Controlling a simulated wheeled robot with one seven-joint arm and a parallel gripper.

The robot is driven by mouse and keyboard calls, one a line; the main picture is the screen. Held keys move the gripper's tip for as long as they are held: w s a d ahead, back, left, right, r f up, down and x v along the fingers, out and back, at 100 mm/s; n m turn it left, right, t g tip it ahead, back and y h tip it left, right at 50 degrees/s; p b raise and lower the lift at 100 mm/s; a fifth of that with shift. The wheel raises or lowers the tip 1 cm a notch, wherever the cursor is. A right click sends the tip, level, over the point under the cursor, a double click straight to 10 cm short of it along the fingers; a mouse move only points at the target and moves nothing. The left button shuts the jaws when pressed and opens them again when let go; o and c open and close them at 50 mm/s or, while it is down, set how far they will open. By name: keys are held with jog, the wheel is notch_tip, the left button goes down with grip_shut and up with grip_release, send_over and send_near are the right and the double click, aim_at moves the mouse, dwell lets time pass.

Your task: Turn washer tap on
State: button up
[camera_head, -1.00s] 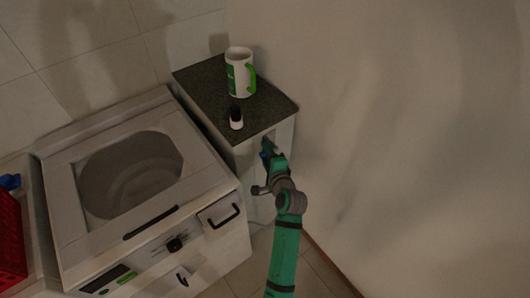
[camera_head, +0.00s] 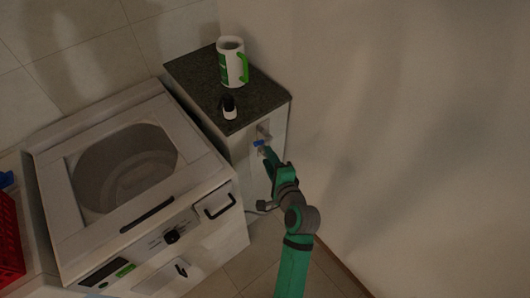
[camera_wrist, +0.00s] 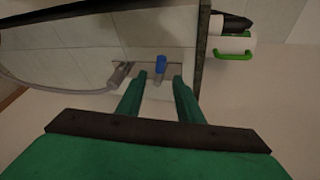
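The washer tap is a small metal fitting with a blue handle (camera_head: 259,143), on the front face of the narrow cabinet to the right of the washer. In the wrist view the blue handle (camera_wrist: 160,62) lies just beyond and between my fingertips, with a grey metal stem below it. My gripper (camera_head: 270,160) is at the cabinet front, close to the handle. In the wrist view my gripper (camera_wrist: 160,80) has its two green fingers apart, with a gap between them. I cannot tell whether either finger touches the tap.
The top-loading washer (camera_head: 215,180) stands to the left. A white mug with a green handle (camera_head: 232,62) and a small black-and-white dispenser (camera_head: 229,108) stand on the dark cabinet top (camera_head: 190,75). A grey hose (camera_wrist: 60,90) runs near the tap. A wall (camera_head: 400,120) is close on the right.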

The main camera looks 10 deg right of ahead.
jog(key=shift+s, duration=0.3)
jog(key=shift+w+d, duration=0.1)
jog(key=c, duration=0.4)
jog(key=f+m+y, duration=0.1)
jog(key=f+m, duration=0.1)
jog(key=f+m+y, duration=0.1)
jog(key=f+m, duration=0.1)
jog(key=f+m+y, duration=0.1)
jog(key=f+m, duration=0.1)
jog(key=f, duration=0.1)
jog(key=shift+s+d, duration=0.3)
grip_shut()
notch_tip(320, 180, down, 2)
jog(key=s+d+f+m+t+y, duration=0.1)
jog(key=s+d+m+t+y, duration=0.15)
jog(key=m, duration=0.55)
jog(key=w+a+r, duration=0.1)
jog(key=w+r, duration=0.1)
jog(key=w, duration=0.3)
jog(key=w+a+r+m, duration=0.1)
jog(key=w+a+r, duration=0.1)
jog(key=w, duration=0.2)
jog(key=shift+w+a+r+y, duration=0.3)
jog(key=shift+w+r+y, duration=0.1)
jog(key=shift+y, duration=0.05)
